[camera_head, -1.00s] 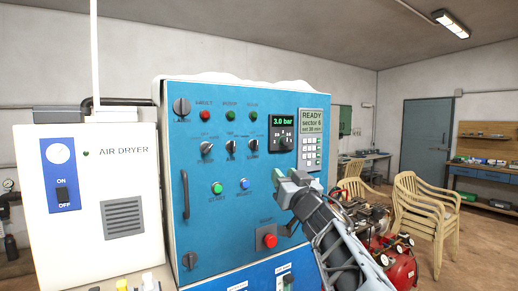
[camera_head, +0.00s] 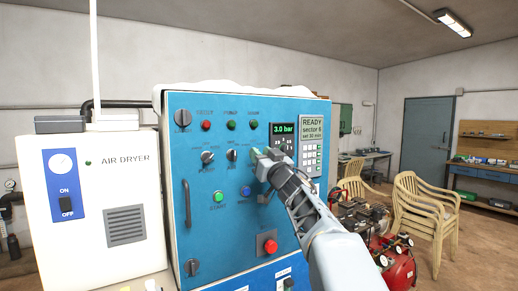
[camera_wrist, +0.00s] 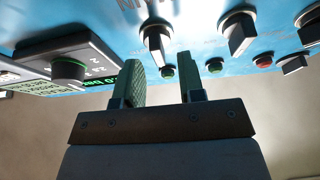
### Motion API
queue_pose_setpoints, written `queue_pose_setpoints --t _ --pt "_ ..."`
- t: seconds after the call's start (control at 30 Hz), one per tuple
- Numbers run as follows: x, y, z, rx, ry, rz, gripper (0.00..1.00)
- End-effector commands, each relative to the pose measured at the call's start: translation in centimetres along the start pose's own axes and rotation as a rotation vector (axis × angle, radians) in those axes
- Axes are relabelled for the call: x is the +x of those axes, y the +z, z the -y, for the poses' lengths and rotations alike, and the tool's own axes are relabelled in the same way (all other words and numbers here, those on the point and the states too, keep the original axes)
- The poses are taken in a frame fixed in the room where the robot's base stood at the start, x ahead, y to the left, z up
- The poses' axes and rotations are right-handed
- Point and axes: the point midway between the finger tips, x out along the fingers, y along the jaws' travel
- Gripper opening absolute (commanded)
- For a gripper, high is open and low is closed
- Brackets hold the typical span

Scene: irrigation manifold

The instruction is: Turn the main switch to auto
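The blue control panel (camera_head: 225,235) has a row of three black rotary switches with pale handles. The left switch (camera_head: 207,157) and middle switch (camera_head: 231,155) show in the head view; my gripper (camera_head: 262,156) largely hides the right one. In the wrist view, the right switch (camera_wrist: 157,36) lies just beyond the gap between my open fingers (camera_wrist: 163,80), its handle pointing toward that gap. My fingers hold nothing, and contact with the switch cannot be made out. The small labels are too small or cut off to tell which switch is the main one.
The wrist view also shows the neighbouring switch (camera_wrist: 238,32) and a round dial (camera_wrist: 68,66) beside a display. A red button (camera_head: 270,246) and a door handle (camera_head: 187,203) stick out of the panel. A white air dryer (camera_head: 130,195) stands left.

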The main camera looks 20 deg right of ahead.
Motion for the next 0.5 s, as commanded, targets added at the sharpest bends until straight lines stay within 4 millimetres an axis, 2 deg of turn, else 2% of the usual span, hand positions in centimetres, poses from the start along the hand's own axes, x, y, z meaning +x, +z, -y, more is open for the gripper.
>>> queue_pose_setpoints --t 0.2,0.5 --pt "1.29 0.0 0.03 0.001 0.0 0.001 0.36" --pt "1.4 0.03 0.03 0.0 0.0 0.0 0.36"
